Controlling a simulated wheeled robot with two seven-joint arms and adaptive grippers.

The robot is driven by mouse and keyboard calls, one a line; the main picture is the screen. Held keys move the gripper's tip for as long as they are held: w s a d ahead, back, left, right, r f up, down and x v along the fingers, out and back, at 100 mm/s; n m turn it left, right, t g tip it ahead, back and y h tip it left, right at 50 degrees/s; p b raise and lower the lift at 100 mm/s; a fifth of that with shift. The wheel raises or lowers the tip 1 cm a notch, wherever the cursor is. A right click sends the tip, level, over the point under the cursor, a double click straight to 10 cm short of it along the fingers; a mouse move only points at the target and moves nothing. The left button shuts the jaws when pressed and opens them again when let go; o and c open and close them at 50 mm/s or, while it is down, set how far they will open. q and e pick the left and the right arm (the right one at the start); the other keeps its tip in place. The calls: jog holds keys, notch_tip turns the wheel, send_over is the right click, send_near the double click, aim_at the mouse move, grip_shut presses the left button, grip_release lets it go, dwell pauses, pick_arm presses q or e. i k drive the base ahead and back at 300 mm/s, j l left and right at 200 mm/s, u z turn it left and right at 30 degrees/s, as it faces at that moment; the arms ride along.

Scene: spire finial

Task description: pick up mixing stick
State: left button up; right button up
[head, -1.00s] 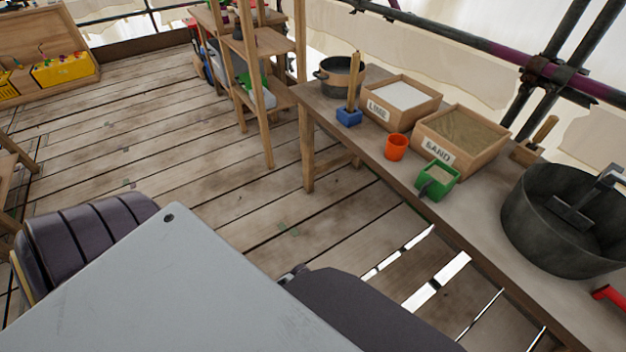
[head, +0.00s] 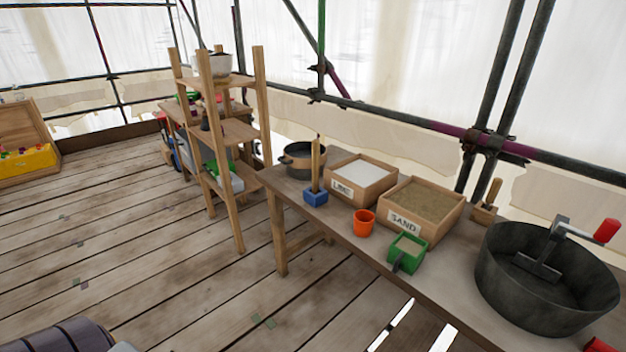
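A wooden stick (head: 316,163), which looks like the mixing stick, stands upright in a small blue holder (head: 316,197) near the table's left end. Neither of my grippers shows in the head view. Only a dark part of my own body shows at the bottom left.
The long work table (head: 349,231) bears a lime box (head: 363,170), a sand box (head: 424,200), an orange cup (head: 363,222), a green scoop box (head: 407,252), a dark pot (head: 304,158) and a large mixing tub (head: 545,283). A wooden shelf (head: 228,130) stands left. The plank floor (head: 140,255) is open.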

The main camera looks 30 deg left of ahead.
aim_at(316, 143)
jog(key=i+j+z, duration=0.1)
jog(key=j+z, duration=0.3)
jog(key=j, duration=0.4)
jog(key=j+z, duration=0.4)
jog(key=j, duration=0.4)
